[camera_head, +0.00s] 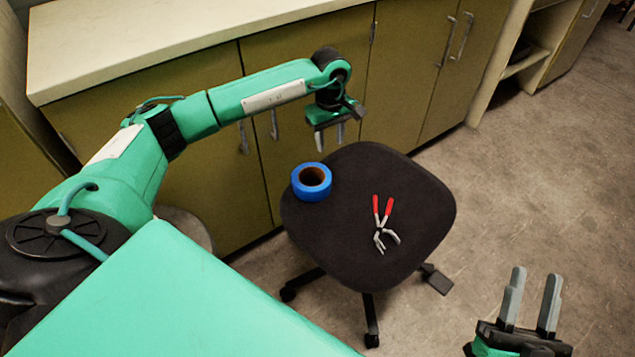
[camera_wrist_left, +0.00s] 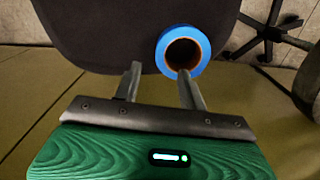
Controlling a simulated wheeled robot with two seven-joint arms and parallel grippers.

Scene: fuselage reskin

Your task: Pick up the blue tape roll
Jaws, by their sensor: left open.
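The blue tape roll (camera_head: 312,182) lies flat on the left edge of the dark chair seat (camera_head: 345,235) in the head view. Its brown core hole faces up. My left gripper (camera_head: 329,138) is open and empty, above and beyond the roll near the seat's back edge. In the left wrist view the tape roll (camera_wrist_left: 183,49) shows just past the right fingertip of my left gripper (camera_wrist_left: 158,70), which overlaps its lower rim in the picture; I cannot tell whether they touch. My right gripper (camera_head: 530,298) is at the lower right of the head view, its fingers apart and empty.
Red-handled pliers (camera_head: 383,222) lie on the seat to the right of the roll. Olive cabinets (camera_head: 410,70) with a pale countertop (camera_head: 150,40) stand behind the chair. The floor (camera_head: 520,170) to the right is clear.

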